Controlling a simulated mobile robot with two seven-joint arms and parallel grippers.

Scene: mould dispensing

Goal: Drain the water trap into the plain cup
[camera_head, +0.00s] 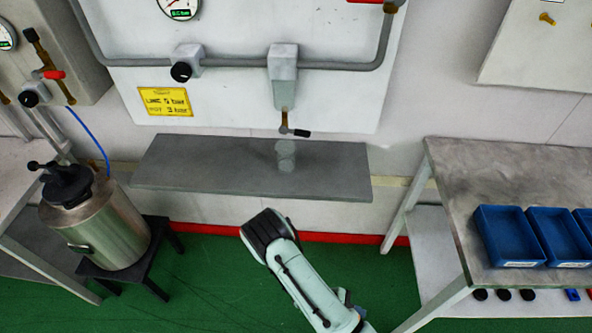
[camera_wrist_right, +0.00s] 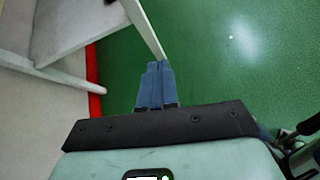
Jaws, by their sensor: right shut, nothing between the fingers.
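The water trap (camera_head: 283,88) is a grey block with a clear-looking lower part on the white wall panel. Below it is a brass drain valve (camera_head: 284,121) with a black lever (camera_head: 299,132) pointing right. A small see-through cup (camera_head: 285,156) stands on the grey shelf below the valve; its water level cannot be told. My right gripper (camera_head: 266,229) is in front of the shelf, below and apart from the cup. Its fingers are hidden in the head view. In the right wrist view its blue-grey fingers (camera_wrist_right: 156,82) are together and empty. My left gripper is out of view.
The grey shelf (camera_head: 200,165) is otherwise bare. A steel canister (camera_head: 98,228) stands on a black stool at left. A table (camera_head: 500,170) with blue bins (camera_head: 508,236) is at right. Pipes and a black knob (camera_head: 181,72) are on the panel. Green floor is open between.

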